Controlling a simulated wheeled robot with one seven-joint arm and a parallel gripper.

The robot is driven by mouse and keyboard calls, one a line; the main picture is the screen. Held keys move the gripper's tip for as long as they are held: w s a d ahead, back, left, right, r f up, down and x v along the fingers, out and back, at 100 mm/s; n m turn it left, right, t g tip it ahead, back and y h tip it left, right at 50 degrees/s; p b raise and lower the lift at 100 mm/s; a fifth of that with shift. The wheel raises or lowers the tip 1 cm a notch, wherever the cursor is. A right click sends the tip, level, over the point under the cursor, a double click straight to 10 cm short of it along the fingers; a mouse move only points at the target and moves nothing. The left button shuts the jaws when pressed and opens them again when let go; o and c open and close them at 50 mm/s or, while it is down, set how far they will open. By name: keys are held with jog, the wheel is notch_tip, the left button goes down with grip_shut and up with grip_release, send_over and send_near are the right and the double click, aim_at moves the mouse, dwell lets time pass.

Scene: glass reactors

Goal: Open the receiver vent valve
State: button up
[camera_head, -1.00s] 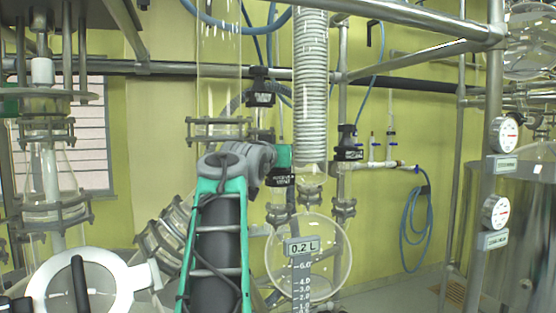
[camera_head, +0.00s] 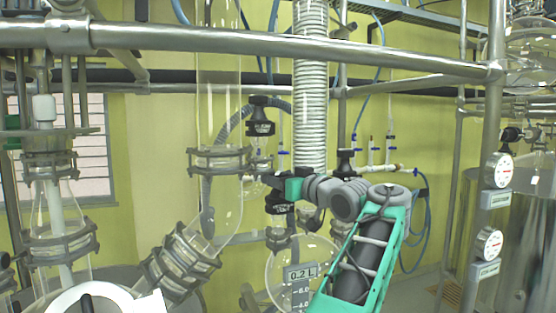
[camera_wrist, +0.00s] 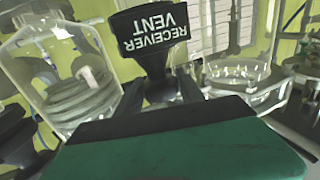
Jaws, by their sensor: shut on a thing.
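The receiver vent valve (camera_head: 279,208) is a black knob with a white-lettered label, above the round glass receiver (camera_head: 286,268) marked 0.2 L. In the wrist view the black valve (camera_wrist: 155,38) is close, its "RECEIVER VENT" label upside down. My gripper (camera_head: 280,187) is at the top of this valve and is shut on it, with my arm reaching in from the right. The green gripper body (camera_wrist: 185,150) fills the bottom of the wrist view. The fingertips are mostly hidden, and I cannot tell the valve's internal position.
Another black-topped valve (camera_head: 260,120) stands above and left. The coiled glass condenser (camera_head: 310,85) rises just behind my gripper. A thick steel rail (camera_head: 250,42) crosses above. A clamped glass joint (camera_head: 180,262) is left, and gauges (camera_head: 498,170) are on the right post.

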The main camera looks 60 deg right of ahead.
jog(key=shift+r+n+t+y+p, duration=0.25)
jog(key=shift+n+y+p, duration=0.2)
jog(key=shift+y+p, duration=0.3)
jog(key=shift+r+n+t+y+p, duration=0.1)
jog(key=shift+n+t+y+p, duration=0.35)
jog(key=shift+p, duration=0.4)
jog(key=o, duration=1.4)
jog(key=shift+w+f, duration=0.1)
jog(key=shift+f, duration=0.1)
jog(key=shift+f, duration=0.15)
